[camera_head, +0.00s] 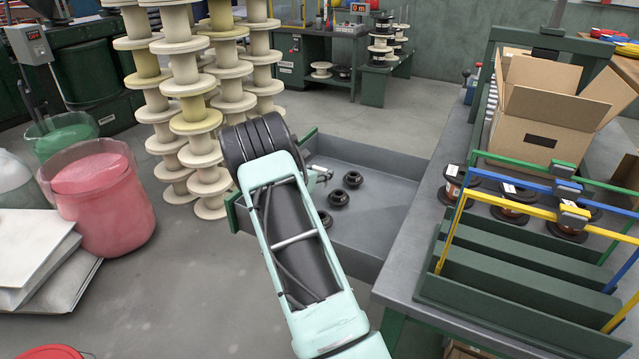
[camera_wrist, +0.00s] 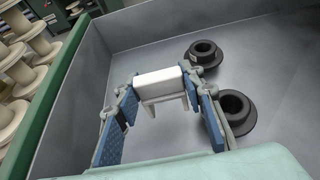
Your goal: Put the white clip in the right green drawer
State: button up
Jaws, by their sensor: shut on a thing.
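The white clip (camera_wrist: 160,79) is between the two blue-padded fingers of my gripper (camera_wrist: 163,98) in the wrist view, its two legs pointing down. My gripper is shut on it, over the inside of an open drawer. In the head view my gripper (camera_head: 319,173) is mostly hidden behind my arm, and I cannot make out the clip there. The open drawer (camera_head: 378,158) has a grey inside and a green front, and is pulled out from the workbench. It also shows in the wrist view (camera_wrist: 135,42). I cannot tell the clip's exact height above the drawer floor.
Several black flanged parts (camera_head: 353,179) lie on the drawer floor; two show in the wrist view (camera_wrist: 236,112). The workbench (camera_head: 408,272) at right bears a green rack (camera_head: 505,270), copper spools (camera_head: 512,205) and a cardboard box (camera_head: 541,118). Stacked cream spools (camera_head: 190,115) stand left.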

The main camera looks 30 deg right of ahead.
jog(key=shift+w+d+f, duration=0.15)
jog(key=shift+w+f, duration=0.15)
jog(key=shift+f, duration=0.25)
jog(key=shift+f+b, duration=0.45)
jog(key=shift+f, duration=0.9)
jog(key=shift+f, duration=0.1)
jog(key=o, duration=0.9)
jog(key=shift+o, duration=0.2)
